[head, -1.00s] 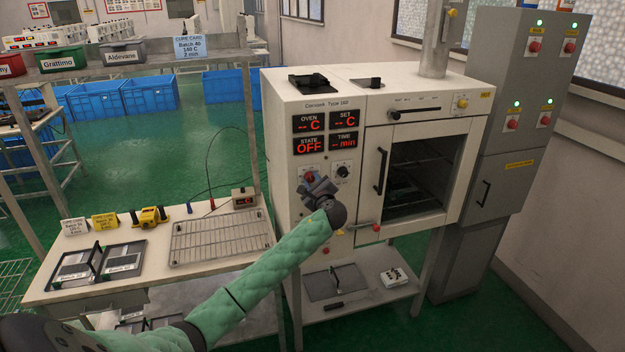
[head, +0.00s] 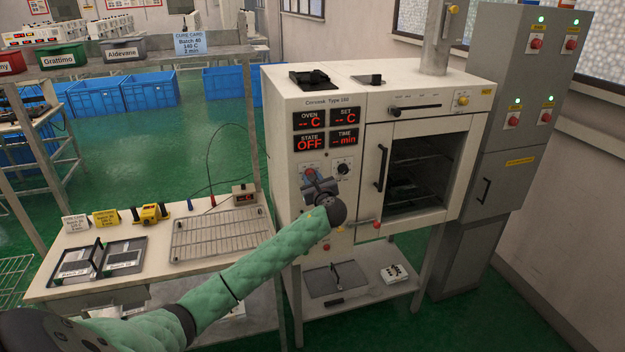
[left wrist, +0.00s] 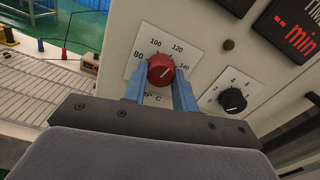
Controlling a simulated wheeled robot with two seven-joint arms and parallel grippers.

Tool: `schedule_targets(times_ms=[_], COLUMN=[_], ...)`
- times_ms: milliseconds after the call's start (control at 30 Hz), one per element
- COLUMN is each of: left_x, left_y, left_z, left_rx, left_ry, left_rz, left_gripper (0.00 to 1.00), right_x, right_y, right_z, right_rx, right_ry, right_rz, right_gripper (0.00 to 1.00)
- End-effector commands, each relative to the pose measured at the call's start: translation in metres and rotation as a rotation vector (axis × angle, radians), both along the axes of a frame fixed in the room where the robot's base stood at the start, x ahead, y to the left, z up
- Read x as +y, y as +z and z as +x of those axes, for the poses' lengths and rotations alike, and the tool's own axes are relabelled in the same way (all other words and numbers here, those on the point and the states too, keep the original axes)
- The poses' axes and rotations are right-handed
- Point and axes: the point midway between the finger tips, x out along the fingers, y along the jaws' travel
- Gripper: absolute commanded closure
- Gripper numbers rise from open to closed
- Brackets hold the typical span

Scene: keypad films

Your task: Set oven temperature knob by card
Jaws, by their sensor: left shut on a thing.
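The red temperature knob (left wrist: 161,69) is on the oven's front panel, with a dial marked 80 to 140 around it. My left gripper (left wrist: 160,88) is shut on it, one blue finger on each side. The knob's pale mark seems to point to the upper right, towards the 140 side. In the head view my left gripper (head: 318,185) is at the panel below the displays and partly covers the knob. The cure card (head: 190,45) on the shelf reads Batch 40, 140 C, 2 min. The oven display (head: 309,120) shows dashes and the state display (head: 310,142) reads OFF.
A black time knob (left wrist: 232,100) is right of the red one. The oven door (head: 412,175) has a dark handle and window. The side table holds a wire rack (head: 220,235), two framed plates, small cards and a yellow device (head: 150,213). A grey cabinet (head: 515,130) stands at the right.

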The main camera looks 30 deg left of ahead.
Motion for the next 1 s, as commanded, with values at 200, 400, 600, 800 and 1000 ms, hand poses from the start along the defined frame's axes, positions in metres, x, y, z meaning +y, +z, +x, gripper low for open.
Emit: schedule_targets(times_ms=[200,400,600,800,1000], left_x=[-0.002,-0.002,-0.001,-0.006,-0.028], left_y=[-0.005,-0.005,-0.003,-0.005,-0.008], left_z=[-0.001,-0.001,0.0,-0.004,-0.023], left_rx=[0.006,0.005,0.003,0.001,0.001], left_ry=[-0.002,-0.001,-0.001,0.0,-0.003], left_rz=[-0.002,-0.002,-0.002,-0.001,-0.003], left_gripper=[0.95,0.51,0.51,0.51,0.51], right_x=[0.0,0.0,0.002,0.003,0.004], right_y=[-0.001,-0.001,0.0,-0.007,-0.025], right_z=[0.0,0.0,0.0,0.0,0.0], right_rx=[0.0,0.0,0.0,0.001,0.001], right_ry=[0.0,0.0,0.0,-0.001,-0.001], right_rz=[0.0,0.0,0.002,0.003,0.003], right_gripper=[0.71,0.71,0.71,0.71,0.71])
